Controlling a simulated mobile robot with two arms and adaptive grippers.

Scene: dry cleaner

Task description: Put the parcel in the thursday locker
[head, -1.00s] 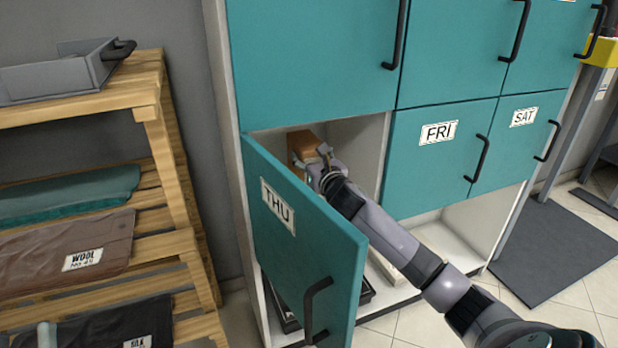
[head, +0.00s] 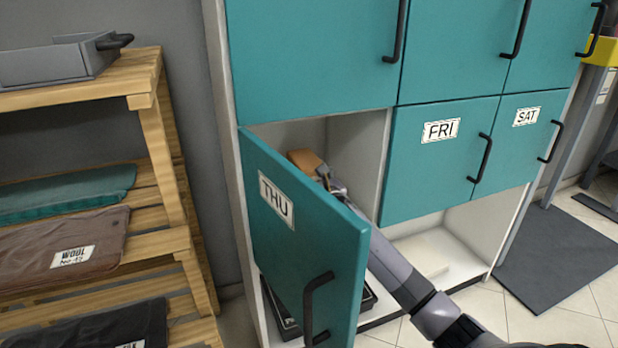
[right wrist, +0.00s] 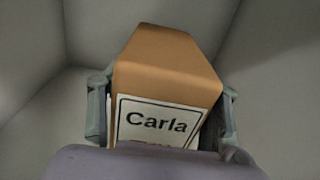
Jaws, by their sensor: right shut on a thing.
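The parcel (head: 306,160) is a brown box inside the open THU locker (head: 345,135). It also fills the middle of the right wrist view (right wrist: 168,68), with a white label reading "Carla". My right gripper (head: 326,174) reaches into the locker and is shut on the parcel, one finger on each side of it. The THU door (head: 300,238) stands swung open toward me and hides the lower part of the parcel and the locker floor. Whether the parcel touches the floor cannot be told. My left gripper is not in view.
Closed teal FRI (head: 437,165) and SAT (head: 528,135) doors lie to the right, with more closed doors above. A wooden rack (head: 160,150) with folded garments and a grey tray (head: 60,64) stands at left. A dark mat (head: 560,255) lies on the floor at right.

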